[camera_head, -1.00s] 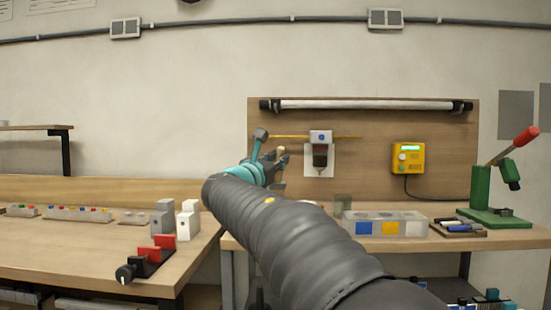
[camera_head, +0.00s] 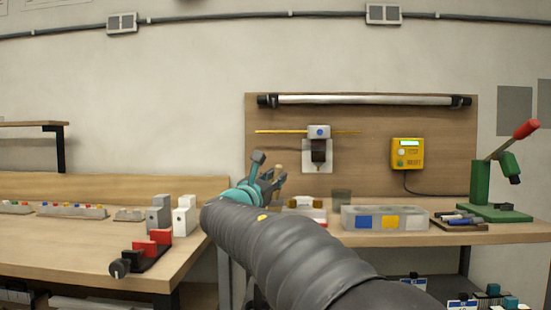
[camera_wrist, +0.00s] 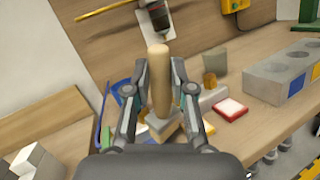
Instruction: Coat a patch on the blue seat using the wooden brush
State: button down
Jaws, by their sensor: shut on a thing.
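My gripper (camera_wrist: 161,80) is shut on the wooden brush (camera_wrist: 160,75), seen as a pale rounded handle standing upright between the fingers in the wrist view. The brush's lower end and bristles are hidden. In the head view my gripper (camera_head: 271,182) is left of the tray and above the right bench's left end. A grey tray (camera_wrist: 262,85) with round recesses lies to the right in the wrist view. Its blue square (camera_head: 363,221), beside yellow and white ones, marks what may be the blue seat; the inside of that seat is not clear.
A red-edged white pad (camera_wrist: 230,109) and a small brownish jar (camera_wrist: 210,80) stand between gripper and tray. A wall-mounted tool (camera_head: 319,150) hangs above the bench. A green press (camera_head: 482,190) stands at the right. A red vise (camera_head: 150,245) sits on the left bench.

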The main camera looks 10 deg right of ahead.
jog(key=w+a+f+p, duration=0.1)
jog(key=a, duration=0.3)
jog(key=s+d+r+p, duration=0.1)
jog(key=d+r+p, duration=0.1)
jog(key=d+r, duration=0.2)
notch_tip(320, 180, up, 4)
jog(key=shift+f, duration=0.1)
dwell(0.9)
dwell(0.7)
